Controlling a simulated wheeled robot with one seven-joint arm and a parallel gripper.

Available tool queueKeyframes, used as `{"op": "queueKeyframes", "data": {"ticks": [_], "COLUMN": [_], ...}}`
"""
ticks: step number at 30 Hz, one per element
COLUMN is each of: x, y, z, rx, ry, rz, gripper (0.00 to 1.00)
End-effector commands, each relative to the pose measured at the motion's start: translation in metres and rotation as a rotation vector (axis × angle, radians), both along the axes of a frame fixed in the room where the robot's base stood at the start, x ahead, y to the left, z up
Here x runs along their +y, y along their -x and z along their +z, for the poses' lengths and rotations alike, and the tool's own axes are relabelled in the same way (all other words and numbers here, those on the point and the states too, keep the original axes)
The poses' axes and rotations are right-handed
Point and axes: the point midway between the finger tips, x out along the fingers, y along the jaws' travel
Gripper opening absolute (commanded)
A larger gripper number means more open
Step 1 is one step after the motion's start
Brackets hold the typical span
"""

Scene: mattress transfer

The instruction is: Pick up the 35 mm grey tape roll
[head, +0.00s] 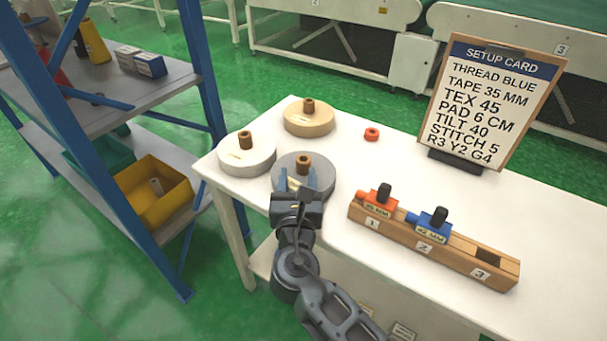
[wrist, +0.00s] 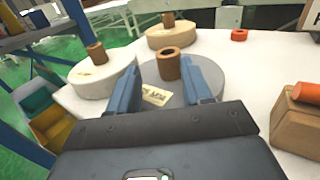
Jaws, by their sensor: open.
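Three tape rolls with brown cores lie on the white table. The darker grey roll (head: 318,166) is nearest my gripper and shows a label in the wrist view (wrist: 205,84); its size print is too blurred to read surely. A lighter grey-white roll (head: 260,161) lies to its left, and a tan roll (head: 308,122) lies behind. My gripper (head: 297,178) is open and empty, with its blue fingers over the near part of the darker roll. In the wrist view the brown core (wrist: 170,66) shows between the fingers, beyond the tips. I cannot tell whether the fingers touch the roll.
A wooden block (head: 455,255) with red and blue tools stands to the right. A small red ring (head: 372,134) and a setup card (head: 490,103) reading "TAPE 35 MM" are farther back. A blue-posted shelf (head: 110,85) stands left. The table between ring and block is clear.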

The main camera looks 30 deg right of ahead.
Motion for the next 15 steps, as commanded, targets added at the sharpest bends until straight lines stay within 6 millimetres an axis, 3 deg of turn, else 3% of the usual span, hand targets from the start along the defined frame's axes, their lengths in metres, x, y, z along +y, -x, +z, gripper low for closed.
{"op": "queueKeyframes", "data": {"ticks": [9, 15], "x": [-0.025, -0.028], "y": [-0.034, -0.038], "z": [0.000, -0.001], "rx": [0.000, 0.001], "ry": [-0.001, -0.002], "rz": [-0.001, 0.000], "gripper": [0.49, 0.49]}}
